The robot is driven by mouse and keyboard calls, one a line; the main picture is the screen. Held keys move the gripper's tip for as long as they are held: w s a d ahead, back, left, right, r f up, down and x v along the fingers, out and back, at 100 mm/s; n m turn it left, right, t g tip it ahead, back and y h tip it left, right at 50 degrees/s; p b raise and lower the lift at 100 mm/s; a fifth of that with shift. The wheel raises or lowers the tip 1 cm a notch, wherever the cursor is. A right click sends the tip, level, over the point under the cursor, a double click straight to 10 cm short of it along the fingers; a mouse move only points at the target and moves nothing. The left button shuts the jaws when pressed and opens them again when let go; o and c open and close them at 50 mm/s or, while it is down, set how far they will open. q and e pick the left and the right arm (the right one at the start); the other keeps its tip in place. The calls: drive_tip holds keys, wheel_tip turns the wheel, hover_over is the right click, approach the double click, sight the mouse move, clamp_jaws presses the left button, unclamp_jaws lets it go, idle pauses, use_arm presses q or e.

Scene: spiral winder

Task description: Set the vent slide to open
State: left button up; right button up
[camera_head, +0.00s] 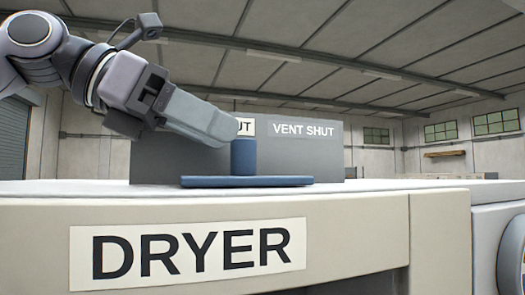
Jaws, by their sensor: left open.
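The vent slide has a blue upright knob (244,158) on a flat blue base plate (247,181), which lies on the dryer's white top. Behind it stands a grey panel (305,160) with a label "VENT SHUT" (303,130) to the right of the knob. A second label (245,127) is mostly hidden by my gripper, with only "UT" showing. My left gripper (228,135) comes in from the upper left. Its fingers are open, and their tips are close to the upper left of the knob. I cannot tell whether they touch it. My right gripper is not in view.
The dryer (350,235) carries a large "DRYER" sign (188,253) on its front. A round machine part (512,255) is at the right edge. The white top (400,185) is clear to the right of the panel.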

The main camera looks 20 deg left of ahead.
sight(246, 140)
use_arm(q)
drive_tip(key=p+x, duration=0.1)
drive_tip(key=x, duration=0.4)
drive_tip(key=shift+s+d, duration=0.1)
drive_tip(key=shift+s, duration=0.05)
drive_tip(key=shift+x, duration=0.75)
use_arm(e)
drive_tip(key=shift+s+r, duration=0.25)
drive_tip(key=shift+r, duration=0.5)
